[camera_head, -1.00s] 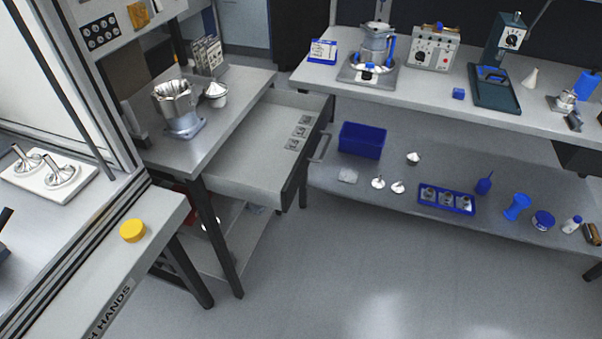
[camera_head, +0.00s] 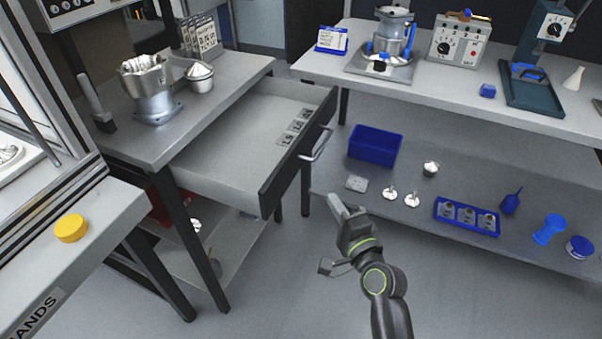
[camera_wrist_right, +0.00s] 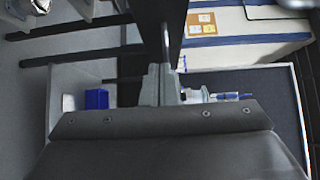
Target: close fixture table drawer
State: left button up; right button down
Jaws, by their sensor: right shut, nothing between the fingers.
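The fixture table (camera_head: 213,112) stands at the left of the head view. Its drawer (camera_head: 228,165) is pulled out to the right, with a dark front (camera_head: 290,160) and a metal bar handle (camera_head: 317,144). Several small labelled plates (camera_head: 298,127) lie inside the drawer near the front. My right gripper (camera_head: 339,205) is shut and empty, below and a little right of the handle, apart from the drawer. In the right wrist view its fingers (camera_wrist_right: 160,85) show close together at the middle. My left gripper is not in view.
A metal housing (camera_head: 149,88) and a lidded pot (camera_head: 199,77) stand on the table top. The workbench (camera_head: 430,93) at the right has a lower shelf with a blue bin (camera_head: 374,146) close to the handle. A yellow button (camera_head: 71,228) is at the left. The floor between is clear.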

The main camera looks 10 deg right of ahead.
jog(key=p, duration=0.1)
send_near(297, 162)
jog(key=w+d, duration=0.2)
jog(key=w, duration=0.1)
jog(key=shift+w+a+p, duration=0.3)
jog(key=shift+w+a, duration=0.8)
jog(key=shift+a, duration=0.15)
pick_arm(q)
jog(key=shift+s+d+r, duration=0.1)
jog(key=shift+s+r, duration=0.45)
pick_arm(e)
jog(key=shift+w+a, duration=0.2)
jog(key=shift+a, duration=0.15)
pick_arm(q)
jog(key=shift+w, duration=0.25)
